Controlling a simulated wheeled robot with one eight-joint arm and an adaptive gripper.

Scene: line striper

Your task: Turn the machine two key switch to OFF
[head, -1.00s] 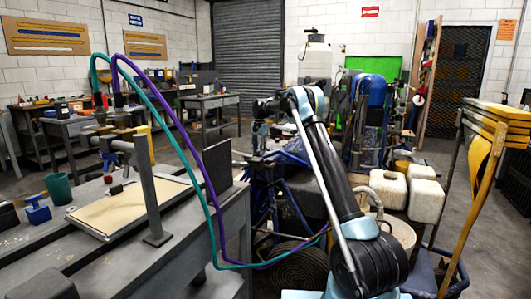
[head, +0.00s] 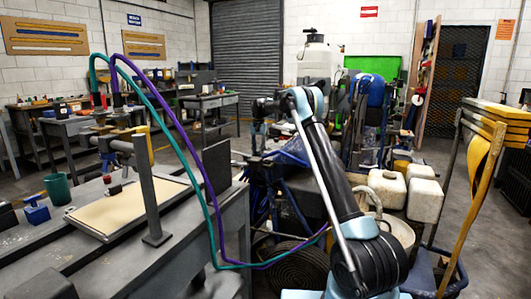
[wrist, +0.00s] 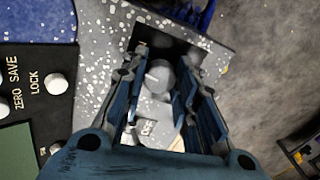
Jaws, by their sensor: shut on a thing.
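The key switch (wrist: 158,76) shows in the wrist view as a round grey knob on a dark plate, between the two blue fingers of my gripper (wrist: 161,82). The fingers are closed in on both sides of it. Any other label is hidden or too small to read. In the head view my gripper (head: 259,143) hangs down at the end of my arm, in front of the blue machine; the switch cannot be made out there.
A black panel marked ZERO, SAVE and LOCK (wrist: 30,85) with white knobs lies left in the wrist view. A grey workbench (head: 185,250) with teal and purple hoses stands left in the head view. White jugs (head: 388,187) and a yellow-framed cart (head: 480,165) stand right.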

